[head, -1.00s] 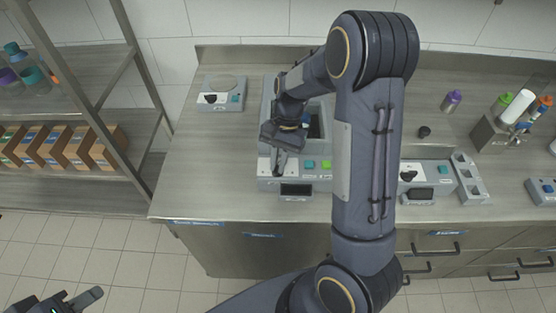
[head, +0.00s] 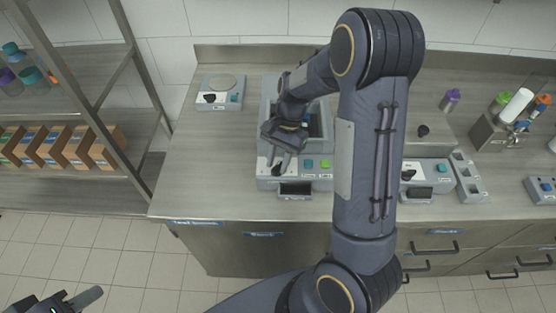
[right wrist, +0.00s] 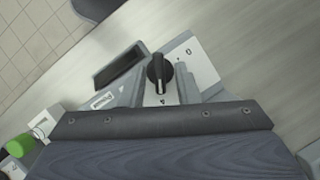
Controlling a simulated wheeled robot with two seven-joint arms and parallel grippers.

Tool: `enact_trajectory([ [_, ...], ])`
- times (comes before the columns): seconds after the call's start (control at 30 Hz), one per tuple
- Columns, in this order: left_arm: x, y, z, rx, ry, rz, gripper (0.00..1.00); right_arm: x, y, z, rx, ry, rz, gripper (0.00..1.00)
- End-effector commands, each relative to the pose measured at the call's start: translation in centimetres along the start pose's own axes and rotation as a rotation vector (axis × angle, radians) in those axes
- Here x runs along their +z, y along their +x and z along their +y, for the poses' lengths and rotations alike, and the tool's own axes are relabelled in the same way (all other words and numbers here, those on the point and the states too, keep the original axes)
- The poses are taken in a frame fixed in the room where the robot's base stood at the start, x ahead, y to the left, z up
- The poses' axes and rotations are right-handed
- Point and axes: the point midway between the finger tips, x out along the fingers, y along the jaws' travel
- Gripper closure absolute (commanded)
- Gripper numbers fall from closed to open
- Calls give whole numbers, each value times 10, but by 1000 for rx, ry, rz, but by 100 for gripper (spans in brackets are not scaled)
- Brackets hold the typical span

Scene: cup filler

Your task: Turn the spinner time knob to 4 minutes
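The spinner (head: 318,185) is a grey machine at the middle of the bench's front edge. Its black time knob (right wrist: 158,72) stands on a white dial plate in the right wrist view, with a pale pointer line. In the head view the knob is partly covered by my right gripper (head: 281,164). My right gripper is open, its two grey fingers (right wrist: 159,84) apart on either side of the knob's near part; I cannot tell whether they touch it. My left gripper (head: 88,300) is at the lower left, away from the bench and partly cut off.
The spinner's dark display (right wrist: 119,66) lies beside the dial. A scale-like device (head: 220,97) stands at back left, another knobbed device (head: 428,176) at right. A shelf with boxes (head: 77,148) is at left.

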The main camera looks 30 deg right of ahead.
Motion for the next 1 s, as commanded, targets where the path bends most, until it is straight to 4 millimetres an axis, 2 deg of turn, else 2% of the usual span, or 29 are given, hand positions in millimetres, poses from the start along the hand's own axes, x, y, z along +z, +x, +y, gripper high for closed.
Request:
enact_trajectory([
  [0.37, 0, 1, 0, 0, 0, 0, 64, 0, -4, 0, 0, -1, -1, 67],
  [0.7, 3, 5, -2, 0, 0, 0, 64, 0, -58, 0, -2, -1, 1, 67],
  [0.83, 3, 6, -3, 0, 0, 0, 64, 0, -72, 0, 0, 0, 0, 67],
  [1.0, 3, 6, -3, 0, 0, 0, 64, 0, -78, 0, 1, 0, -1, 67],
])
